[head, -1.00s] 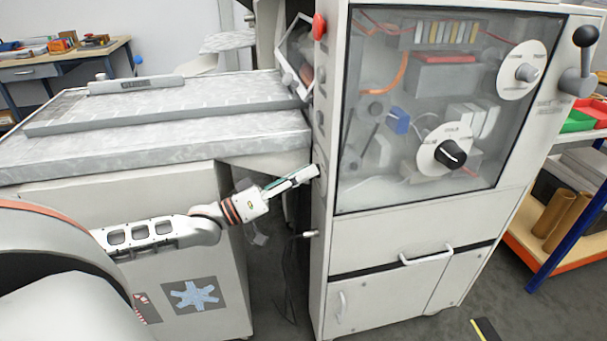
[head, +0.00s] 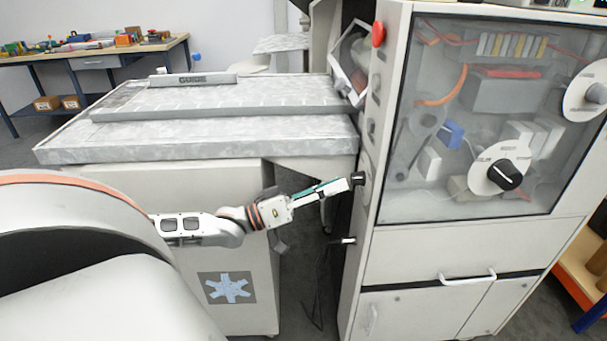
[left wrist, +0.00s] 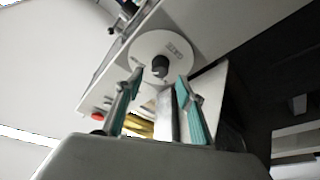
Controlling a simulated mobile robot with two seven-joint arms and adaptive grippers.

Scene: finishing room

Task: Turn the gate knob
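The gate knob is a small black knob (left wrist: 160,66) on a white round dial lettered GATE (left wrist: 176,48) in the left wrist view. In the head view the knob (head: 358,178) sticks out from the narrow left side of the pale cabinet (head: 420,252). My left gripper (head: 346,186) points at it from the left, its tip close to the knob. In the left wrist view my left gripper (left wrist: 160,80) is open, with its teal-padded fingers apart and the knob just beyond and between the tips. Whether they touch is unclear. My right gripper is not in view.
The cabinet front has a black-knobbed dial (head: 505,176) and a white handle (head: 467,279). A red button (head: 378,34) is above on its side. A grey machine bed (head: 200,138) stands left of the gap where my arm reaches. A workbench (head: 90,58) is behind.

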